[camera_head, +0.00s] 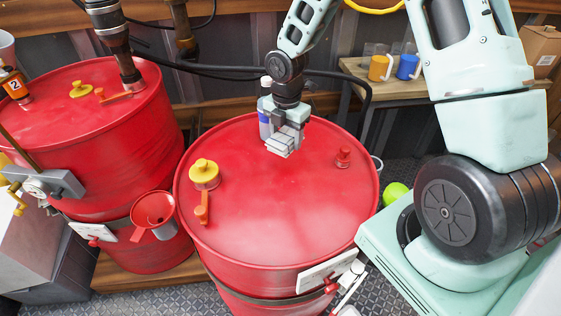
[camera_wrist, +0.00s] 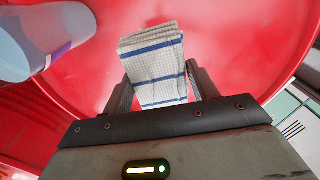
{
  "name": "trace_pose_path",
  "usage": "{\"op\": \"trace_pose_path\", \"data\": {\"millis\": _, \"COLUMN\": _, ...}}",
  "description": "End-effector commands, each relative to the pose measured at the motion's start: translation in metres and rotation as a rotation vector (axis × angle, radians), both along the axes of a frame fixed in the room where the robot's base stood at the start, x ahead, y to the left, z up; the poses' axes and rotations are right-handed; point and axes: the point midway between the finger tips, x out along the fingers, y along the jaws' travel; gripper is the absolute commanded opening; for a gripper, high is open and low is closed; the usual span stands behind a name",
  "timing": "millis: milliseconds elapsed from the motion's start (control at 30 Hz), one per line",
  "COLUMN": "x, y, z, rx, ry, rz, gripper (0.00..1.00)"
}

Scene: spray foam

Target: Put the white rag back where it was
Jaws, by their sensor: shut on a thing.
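The white rag (camera_wrist: 155,62) is folded, with blue stripes, and sits between the fingers in the wrist view. My gripper (camera_wrist: 160,88) is shut on it. In the head view, my gripper (camera_head: 284,140) is over the back part of the middle red drum's lid (camera_head: 270,205), and the rag (camera_head: 279,151) shows just below the fingers. Whether the rag touches the lid is hard to tell.
A bottle with a blue band (camera_head: 264,118) stands beside my gripper; it also shows at the wrist view's upper left (camera_wrist: 45,40). The lid carries a yellow cap (camera_head: 204,172) and a small red cap (camera_head: 343,157). Its front centre is clear. Another red drum (camera_head: 85,130) stands left.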

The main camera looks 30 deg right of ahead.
Motion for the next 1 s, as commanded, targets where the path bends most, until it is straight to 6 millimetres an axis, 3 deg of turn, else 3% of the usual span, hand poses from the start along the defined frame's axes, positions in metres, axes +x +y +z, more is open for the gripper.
{"op": "trace_pose_path", "data": {"millis": 100, "x": -0.001, "y": 0.001, "z": -0.021, "rx": 0.000, "ry": 0.004, "rz": 0.003, "gripper": 0.37}}
{"op": "trace_pose_path", "data": {"millis": 533, "x": -0.001, "y": 0.001, "z": -0.074, "rx": 0.000, "ry": 0.003, "rz": 0.003, "gripper": 0.37}}
{"op": "trace_pose_path", "data": {"millis": 1000, "x": 0.000, "y": 0.001, "z": -0.085, "rx": 0.000, "ry": 0.000, "rz": 0.002, "gripper": 0.37}}
